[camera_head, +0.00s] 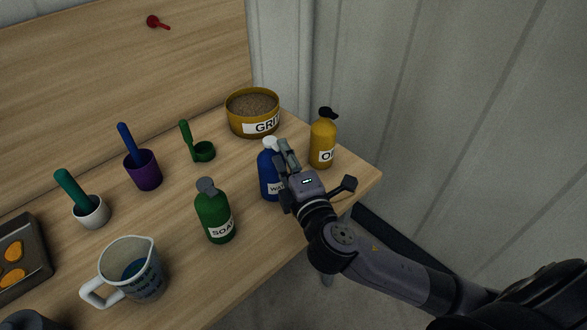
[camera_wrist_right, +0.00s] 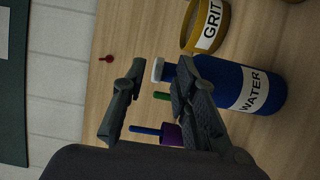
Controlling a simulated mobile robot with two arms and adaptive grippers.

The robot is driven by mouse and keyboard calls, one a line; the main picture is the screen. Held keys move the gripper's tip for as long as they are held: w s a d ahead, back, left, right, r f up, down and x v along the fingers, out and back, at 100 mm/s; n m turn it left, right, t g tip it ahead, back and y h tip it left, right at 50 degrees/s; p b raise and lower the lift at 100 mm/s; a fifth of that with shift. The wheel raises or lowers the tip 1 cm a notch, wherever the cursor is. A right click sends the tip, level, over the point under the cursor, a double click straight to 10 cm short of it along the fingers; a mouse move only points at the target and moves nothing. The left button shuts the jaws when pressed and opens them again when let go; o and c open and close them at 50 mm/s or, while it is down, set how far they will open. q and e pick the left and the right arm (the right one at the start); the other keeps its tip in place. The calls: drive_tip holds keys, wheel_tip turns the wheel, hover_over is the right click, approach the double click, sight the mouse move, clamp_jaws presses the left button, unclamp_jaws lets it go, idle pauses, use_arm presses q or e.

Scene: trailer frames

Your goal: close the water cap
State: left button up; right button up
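The blue water bottle (camera_head: 268,177) stands upright near the table's right edge, with a white cap (camera_head: 270,143) at its top. In the right wrist view the bottle (camera_wrist_right: 262,76) lies sideways in the picture, and the white cap (camera_wrist_right: 157,70) shows at the end of its neck, between and beyond the fingers. I cannot tell whether the cap is fully closed. My right gripper (camera_head: 285,156) is beside the bottle's upper right side and hides part of it. Its fingers (camera_wrist_right: 158,88) are apart with nothing held between them. My left gripper is not in view.
A yellow bottle (camera_head: 323,146) stands close to the right, and the grit bowl (camera_head: 240,123) behind. A green soap bottle (camera_head: 214,213) and a measuring jug (camera_head: 141,252) stand to the left. Purple (camera_head: 146,172) and white (camera_head: 93,212) cups stand farther left.

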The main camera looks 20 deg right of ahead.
drive_tip(key=s, duration=1.1)
drive_tip(key=shift+s+a, duration=0.25)
